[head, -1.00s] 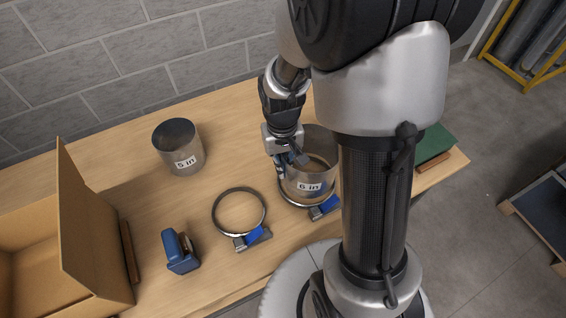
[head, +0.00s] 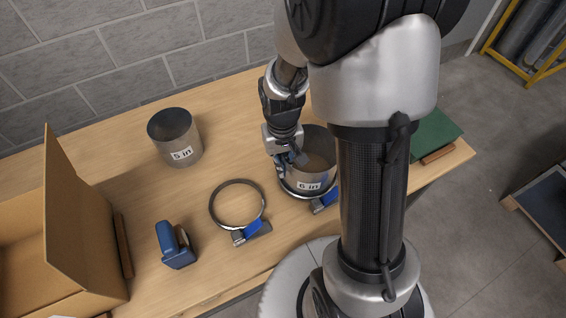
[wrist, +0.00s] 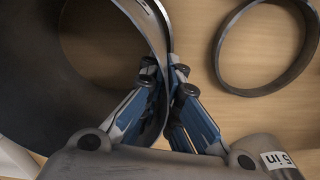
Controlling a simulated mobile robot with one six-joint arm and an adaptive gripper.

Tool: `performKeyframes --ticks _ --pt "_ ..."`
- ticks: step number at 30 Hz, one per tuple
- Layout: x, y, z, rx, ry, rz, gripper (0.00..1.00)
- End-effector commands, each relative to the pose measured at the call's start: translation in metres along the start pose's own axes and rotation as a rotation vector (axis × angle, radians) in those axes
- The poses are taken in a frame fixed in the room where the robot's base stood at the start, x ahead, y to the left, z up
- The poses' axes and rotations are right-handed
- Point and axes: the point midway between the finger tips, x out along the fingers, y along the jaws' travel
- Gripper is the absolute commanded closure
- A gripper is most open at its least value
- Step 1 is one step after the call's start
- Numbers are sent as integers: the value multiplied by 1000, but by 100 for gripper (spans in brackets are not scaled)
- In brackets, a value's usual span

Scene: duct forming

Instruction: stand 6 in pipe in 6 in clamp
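The 6 in pipe (head: 318,172), a grey open cylinder labelled "6 in", stands upright inside the ring of the 6 in clamp (head: 288,191), whose blue handle (head: 325,202) sticks out at the front. The ring shows around the pipe's lower end; whether the pipe touches the table there is hidden. My gripper (head: 287,165) is at the pipe's left rim. In the wrist view my gripper (wrist: 166,80) has one finger on each side of the wall of the 6 in pipe (wrist: 155,22) and is closed on it. My arm hides the area just right of the pipe.
An empty clamp ring (head: 238,181) with a blue handle lies left of the pipe. A pipe labelled "5 in" (head: 172,140) stands farther back. A blue tool (head: 175,246) and an open cardboard box (head: 80,230) are at left. A green item (head: 436,134) lies at right.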

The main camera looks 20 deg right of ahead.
Motion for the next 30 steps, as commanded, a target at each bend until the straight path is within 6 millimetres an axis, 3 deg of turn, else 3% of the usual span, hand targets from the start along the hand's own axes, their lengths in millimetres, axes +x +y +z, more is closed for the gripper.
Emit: performKeyframes --ticks 11,21,26,30 --pt "0 0 0 0 0 0 72" --pt "-2 0 0 0 1 0 72" --pt "-20 0 -2 0 6 0 72" --pt "-50 0 -2 0 8 -1 72"
